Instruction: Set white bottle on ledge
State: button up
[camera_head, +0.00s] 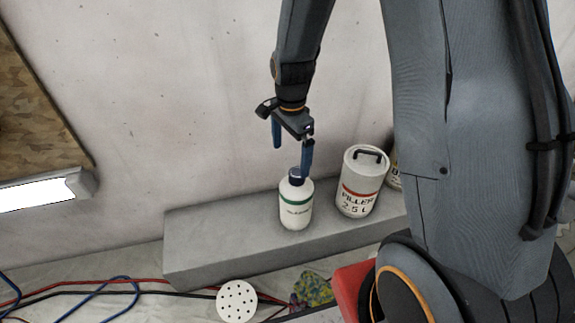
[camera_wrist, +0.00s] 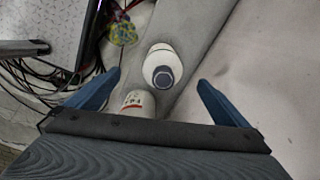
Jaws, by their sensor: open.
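The white bottle (camera_head: 295,204) has a green band and a dark cap and stands upright on the grey ledge (camera_head: 200,249). In the wrist view the bottle (camera_wrist: 157,54) appears beyond and between the open fingers, cap toward the camera. My gripper (camera_head: 291,160) is open just above the bottle, with one blue finger near the cap in the head view. In the wrist view its two blue fingers (camera_wrist: 158,92) are spread wide with nothing held between them. The ledge also shows in the wrist view (camera_wrist: 192,40).
A white filler can (camera_head: 359,188) with a black handle stands on the ledge right of the bottle; its top shows in the wrist view (camera_wrist: 137,102). Another container (camera_head: 394,172) is partly hidden behind my arm. Cables (camera_head: 85,289) and a perforated white disc (camera_head: 237,301) lie below the ledge.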

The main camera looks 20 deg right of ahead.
jog(key=s+a+r+n, duration=0.3)
jog(key=s+r+n, duration=0.6)
jog(key=s, duration=0.2)
jog(key=s+a+r+n, duration=0.4)
jog(key=s+r+n, duration=0.4)
jog(key=s+r, duration=0.2)
jog(key=shift+s+a+n+y, duration=0.3)
jog(key=shift+s+n, duration=0.1)
jog(key=shift+s, duration=0.5)
jog(key=d+r+m+p, duration=0.3)
jog(key=d+r+p, duration=0.7)
jog(key=p, duration=1)
jog(key=shift+r+m, duration=0.3)
jog(key=shift+r, duration=0.55)
